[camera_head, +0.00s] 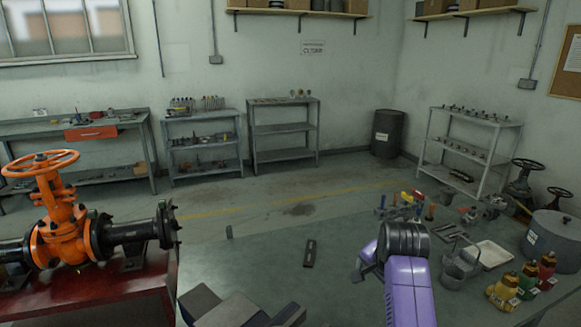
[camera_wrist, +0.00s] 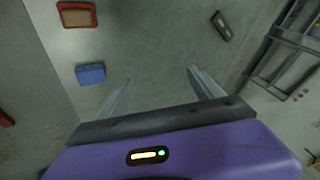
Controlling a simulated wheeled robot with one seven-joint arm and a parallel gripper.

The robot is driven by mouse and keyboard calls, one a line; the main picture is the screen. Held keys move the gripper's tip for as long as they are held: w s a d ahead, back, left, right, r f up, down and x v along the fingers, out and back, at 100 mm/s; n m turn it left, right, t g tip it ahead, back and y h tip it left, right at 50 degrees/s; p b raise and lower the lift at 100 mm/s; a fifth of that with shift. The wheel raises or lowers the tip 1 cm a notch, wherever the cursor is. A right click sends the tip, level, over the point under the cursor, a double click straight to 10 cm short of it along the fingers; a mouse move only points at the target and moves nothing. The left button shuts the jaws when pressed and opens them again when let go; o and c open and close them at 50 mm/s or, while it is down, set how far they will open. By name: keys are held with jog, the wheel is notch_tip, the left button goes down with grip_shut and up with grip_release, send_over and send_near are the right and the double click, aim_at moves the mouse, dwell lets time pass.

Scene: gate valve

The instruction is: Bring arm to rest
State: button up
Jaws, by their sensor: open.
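My arm (camera_head: 407,285) shows in the head view as a purple link with a dark ribbed joint on top, raised in the lower right of the picture. I cannot make out my gripper's fingers clearly in that view. In the wrist view my gripper (camera_wrist: 160,75) has its two grey fingers spread wide apart, with nothing between them. An orange gate valve (camera_head: 62,228) with an orange handwheel (camera_head: 40,163) sits on black flanged pipe at the left of the head view, well apart from my arm.
A red bench (camera_head: 130,285) carries the valve. Shelves (camera_head: 285,128) and a workbench (camera_head: 75,130) line the back wall. The middle floor is mostly clear.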

jog(key=s+a+n+t, duration=0.1)
jog(key=s+n+t, duration=0.3)
jog(key=s, duration=2.2)
jog(key=s+a+r+n+t, duration=0.1)
jog(key=s+n+t, duration=0.3)
jog(key=s, duration=2.3)
jog(key=n, duration=0.2)
jog(key=shift+s+n+t+y, duration=0.3)
jog(key=shift+n+t+y, duration=0.1)
jog(key=shift+r, duration=0.1)
